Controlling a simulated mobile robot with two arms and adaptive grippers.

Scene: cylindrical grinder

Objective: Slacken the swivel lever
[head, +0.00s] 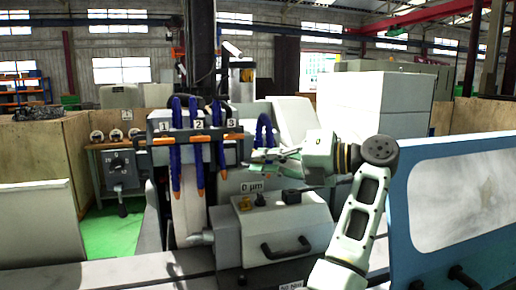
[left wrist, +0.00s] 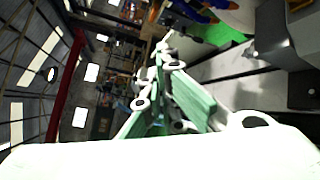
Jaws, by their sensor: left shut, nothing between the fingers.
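My left gripper (head: 262,155) is in the middle of the head view, pointing left, above and behind the grey housing (head: 270,228). Its fingers are shut and empty. The left wrist view shows its green-padded fingers (left wrist: 163,70) with nothing held. On top of the housing are a small black lever-like part (head: 261,199), a black block (head: 291,196) and a yellow part (head: 244,203). I cannot tell which part is the swivel lever. The gripper appears apart from all of them. My right gripper is not in view.
Blue hoses with orange tips (head: 174,160) hang left of my gripper from a numbered bar. A black handle (head: 288,247) sits on the housing's front. A blue-framed door (head: 460,205) stands at the right. A crank dial (head: 118,165) is at the left.

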